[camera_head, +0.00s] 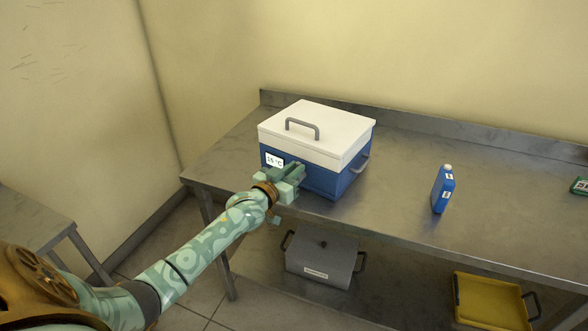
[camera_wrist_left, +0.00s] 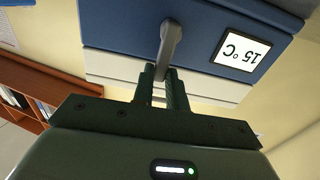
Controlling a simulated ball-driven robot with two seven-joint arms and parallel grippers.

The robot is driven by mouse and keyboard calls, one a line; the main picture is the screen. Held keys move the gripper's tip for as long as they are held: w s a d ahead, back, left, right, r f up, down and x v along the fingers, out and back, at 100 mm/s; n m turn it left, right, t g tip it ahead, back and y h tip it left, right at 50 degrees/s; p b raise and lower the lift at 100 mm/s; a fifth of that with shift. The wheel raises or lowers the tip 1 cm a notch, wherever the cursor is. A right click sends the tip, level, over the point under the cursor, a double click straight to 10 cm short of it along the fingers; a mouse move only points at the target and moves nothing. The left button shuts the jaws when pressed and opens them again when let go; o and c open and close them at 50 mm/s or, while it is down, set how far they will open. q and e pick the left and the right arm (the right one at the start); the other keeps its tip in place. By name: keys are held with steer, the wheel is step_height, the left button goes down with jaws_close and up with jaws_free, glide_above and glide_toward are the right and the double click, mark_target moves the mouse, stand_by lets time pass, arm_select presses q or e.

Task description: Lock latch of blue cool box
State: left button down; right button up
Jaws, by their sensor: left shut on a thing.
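The blue cool box (camera_head: 318,181) stands on the metal table with its white lid (camera_head: 322,131) down. A grey handle (camera_head: 302,126) is on the lid. A white label reading 15 °C (camera_head: 274,160) is on the front; it also shows upside down in the left wrist view (camera_wrist_left: 238,52). My left gripper (camera_head: 296,172) is at the box front, beside the label. In the left wrist view its fingers (camera_wrist_left: 162,78) are shut on the grey latch (camera_wrist_left: 170,45), which crosses the seam between blue body and white lid. In the head view the gripper hides the latch. My right gripper is out of view.
A blue bottle (camera_head: 442,190) stands on the table (camera_head: 400,170) right of the box, with clear surface between. A green item (camera_head: 579,186) lies at the right edge. A grey lidded container (camera_head: 322,258) and yellow tray (camera_head: 490,301) are on the lower shelf.

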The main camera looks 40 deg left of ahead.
arm_select(q)
steer(key=c, duration=1.4)
jaws_free()
steer(key=shift+s, duration=0.1)
steer(key=s+p, duration=0.4)
steer(key=s, duration=1.2)
